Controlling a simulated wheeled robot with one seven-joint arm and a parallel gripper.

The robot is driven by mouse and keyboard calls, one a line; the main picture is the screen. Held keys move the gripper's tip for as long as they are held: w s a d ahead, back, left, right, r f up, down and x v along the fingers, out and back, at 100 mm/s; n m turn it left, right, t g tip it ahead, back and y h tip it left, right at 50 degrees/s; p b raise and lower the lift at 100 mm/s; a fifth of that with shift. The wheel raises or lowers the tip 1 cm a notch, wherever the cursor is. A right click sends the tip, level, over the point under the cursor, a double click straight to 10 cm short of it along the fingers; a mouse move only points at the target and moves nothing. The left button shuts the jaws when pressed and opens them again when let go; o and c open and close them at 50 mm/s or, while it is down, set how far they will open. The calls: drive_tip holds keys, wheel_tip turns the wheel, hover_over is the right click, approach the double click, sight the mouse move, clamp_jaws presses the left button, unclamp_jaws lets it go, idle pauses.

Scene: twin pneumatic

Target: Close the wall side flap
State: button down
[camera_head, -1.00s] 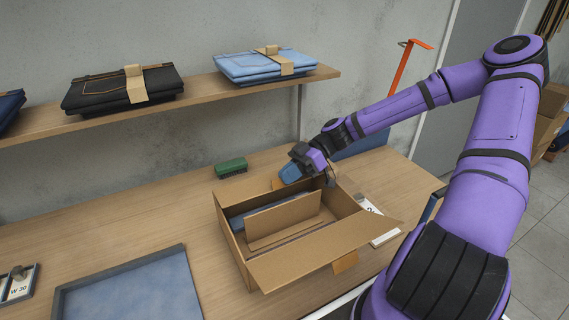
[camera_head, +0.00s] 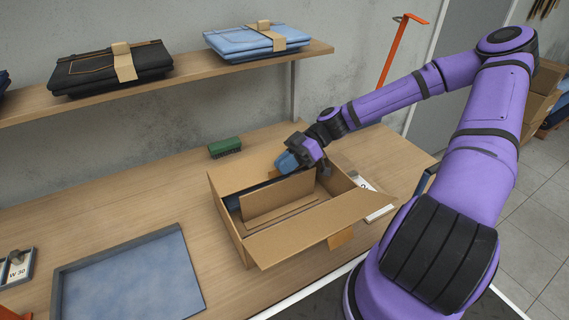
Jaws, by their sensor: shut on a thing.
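An open cardboard box (camera_head: 238,231) stands on the wooden worktop. Its wall side flap (camera_head: 236,176) shows along the rear edge, partly hidden by my gripper (camera_head: 300,163). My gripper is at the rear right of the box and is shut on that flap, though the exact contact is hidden. The near flap (camera_head: 325,226) is folded outward toward me. Inside the box a cardboard panel (camera_head: 278,200) stands tilted, with dark blue cloth (camera_head: 233,202) behind it.
A green brush-like block (camera_head: 225,148) lies behind the box. A blue-lined tray (camera_head: 130,284) is at front left. A white card (camera_head: 375,211) lies right of the box. Folded jeans (camera_head: 243,43) sit on the wall shelf (camera_head: 190,82) above.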

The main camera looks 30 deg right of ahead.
drive_tip(key=c, duration=1.3)
unclamp_jaws()
drive_tip(key=shift+s, duration=0.15)
